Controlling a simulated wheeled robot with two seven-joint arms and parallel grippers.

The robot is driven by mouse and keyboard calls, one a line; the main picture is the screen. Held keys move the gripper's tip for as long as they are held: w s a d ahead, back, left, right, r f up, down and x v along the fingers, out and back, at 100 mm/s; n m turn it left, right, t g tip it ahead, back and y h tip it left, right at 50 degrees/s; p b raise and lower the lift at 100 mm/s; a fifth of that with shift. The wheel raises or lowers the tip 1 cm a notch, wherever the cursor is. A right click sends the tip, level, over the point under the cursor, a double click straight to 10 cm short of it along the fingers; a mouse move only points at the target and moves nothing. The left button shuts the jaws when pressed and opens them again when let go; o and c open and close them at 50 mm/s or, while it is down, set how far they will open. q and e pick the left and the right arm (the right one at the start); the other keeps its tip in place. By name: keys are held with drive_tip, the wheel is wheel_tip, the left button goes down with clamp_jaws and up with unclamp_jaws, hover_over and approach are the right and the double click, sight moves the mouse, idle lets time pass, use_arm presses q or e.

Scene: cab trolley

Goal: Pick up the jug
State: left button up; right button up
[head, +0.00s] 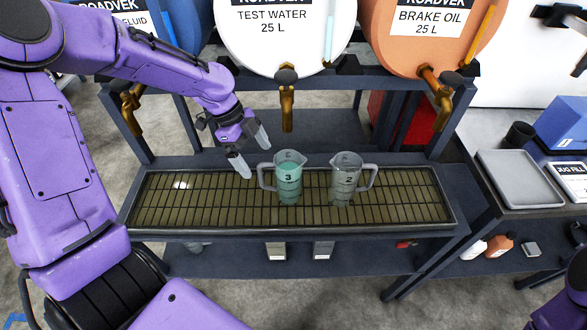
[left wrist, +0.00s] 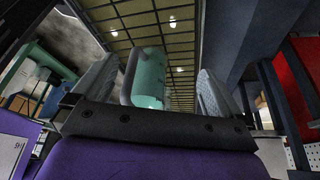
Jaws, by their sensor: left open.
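A clear jug marked 3 (head: 289,180) holds green liquid and stands upright on the drip grate, its handle pointing left. A second clear jug marked 2 (head: 344,180) stands just right of it, handle pointing right, its contents greyish. My left gripper (head: 250,152) is open and empty, just left of jug 3's handle, fingers pointing down and toward it. In the left wrist view the green jug (left wrist: 150,78) shows ahead, between the two open fingers (left wrist: 156,70), with its handle toward the left finger. No contact is visible. My right gripper does not show.
The slatted grate (head: 400,207) lies in a dark trolley frame. Above it hang the test water barrel (head: 285,45) and brake oil barrel (head: 425,50), with brass taps (head: 287,110) over the grate. A grey tray (head: 520,178) sits on the right-hand bench. The grate's left part is clear.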

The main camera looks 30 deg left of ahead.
sight(288, 167)
use_arm(q)
drive_tip(key=d, duration=0.3)
drive_tip(key=d+p, duration=0.1)
drive_tip(key=d, duration=0.2)
drive_tip(key=d+p, duration=0.1)
drive_tip(key=d, duration=0.2)
drive_tip(key=shift+w+d, duration=0.3)
drive_tip(key=shift+s+d+f, duration=0.1)
drive_tip(key=shift+s+f, duration=0.05)
drive_tip(key=shift+f, duration=0.15)
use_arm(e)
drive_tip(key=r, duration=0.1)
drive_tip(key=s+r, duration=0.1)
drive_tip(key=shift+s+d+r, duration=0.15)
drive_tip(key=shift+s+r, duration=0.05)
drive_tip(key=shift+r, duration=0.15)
use_arm(q)
drive_tip(key=c, duration=1.3)
drive_tip(key=shift+r, duration=0.1)
drive_tip(key=shift+c, duration=0.5)
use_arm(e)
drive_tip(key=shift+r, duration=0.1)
